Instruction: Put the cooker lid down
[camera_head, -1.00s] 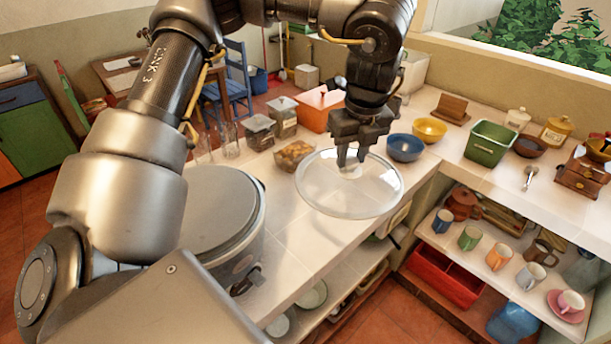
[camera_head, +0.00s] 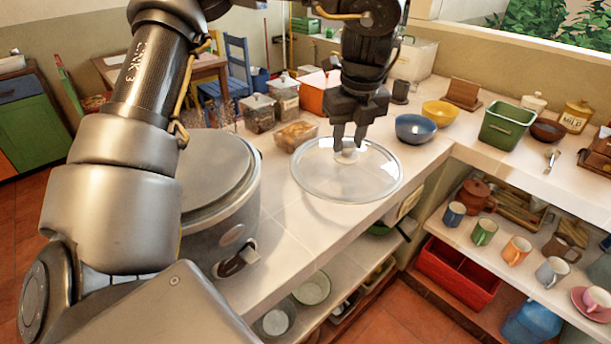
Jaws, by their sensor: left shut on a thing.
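The cooker lid (camera_head: 335,182) is a round clear glass lid with a pale knob. My left gripper (camera_head: 347,144) points down and is shut on the knob. The lid is roughly level, at or just above the white counter (camera_head: 284,238); I cannot tell whether it touches. Its front edge is close to the counter's front edge. A large grey cooker (camera_head: 212,225) stands to the left, partly hidden by my arm. My right gripper is not in view.
A food container (camera_head: 296,134), glass jars (camera_head: 258,115), a blue bowl (camera_head: 415,128) and a yellow bowl (camera_head: 440,113) stand behind the lid. A green bin (camera_head: 503,128) is further right. Mugs and a red crate (camera_head: 455,272) sit on shelves below.

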